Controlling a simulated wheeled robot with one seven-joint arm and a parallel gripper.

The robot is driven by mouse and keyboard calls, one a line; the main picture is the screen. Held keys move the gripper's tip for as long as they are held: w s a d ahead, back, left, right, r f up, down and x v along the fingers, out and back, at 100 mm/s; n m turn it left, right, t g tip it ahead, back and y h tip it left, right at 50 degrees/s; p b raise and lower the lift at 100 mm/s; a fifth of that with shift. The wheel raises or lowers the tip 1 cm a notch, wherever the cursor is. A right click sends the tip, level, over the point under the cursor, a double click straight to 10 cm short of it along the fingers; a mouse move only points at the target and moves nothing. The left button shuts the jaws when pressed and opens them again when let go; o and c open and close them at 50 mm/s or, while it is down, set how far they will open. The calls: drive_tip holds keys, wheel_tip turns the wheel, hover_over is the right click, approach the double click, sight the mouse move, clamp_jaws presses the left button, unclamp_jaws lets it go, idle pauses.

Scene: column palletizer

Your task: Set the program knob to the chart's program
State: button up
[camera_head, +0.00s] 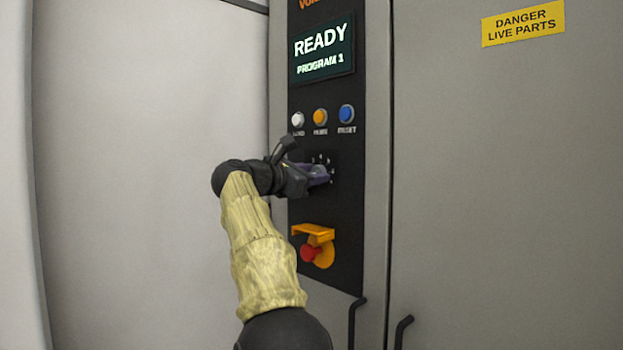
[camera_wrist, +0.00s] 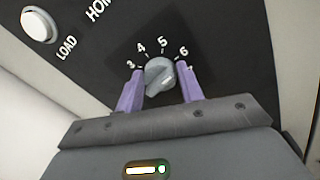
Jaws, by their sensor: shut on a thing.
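The program knob (camera_wrist: 161,74) is a round grey dial on the black control panel. In the wrist view the numbers 3, 4, 5 and 6 show around its upper side; its lower side and any numbers there are hidden, and I cannot tell surely where its mark points. My gripper (camera_head: 319,174) reaches the panel, with its purple fingers shut on the knob from both sides. In the head view the fingers hide the knob. The display (camera_head: 321,50) above reads READY, PROGRAM 1. No chart is in view.
White, orange and blue buttons (camera_head: 320,116) sit just above the knob. A red stop button (camera_head: 308,253) under an orange guard sits below. A yellow danger sign (camera_head: 523,23) is on the grey cabinet door to the right. Dark door handles (camera_head: 402,329) stand out lower down.

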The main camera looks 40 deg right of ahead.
drive_tip(key=shift+f, duration=0.25)
drive_tip(key=o, duration=0.9)
drive_tip(key=shift+o, duration=0.4)
drive_tip(key=shift+r, duration=0.1)
drive_tip(key=s+a+b, duration=0.1)
drive_tip(key=s+a, duration=0.1)
drive_tip(key=a, duration=1.5)
drive_tip(key=shift+s+f, duration=0.2)
drive_tip(key=shift+s, duration=0.05)
drive_tip(key=shift+a, duration=0.1)
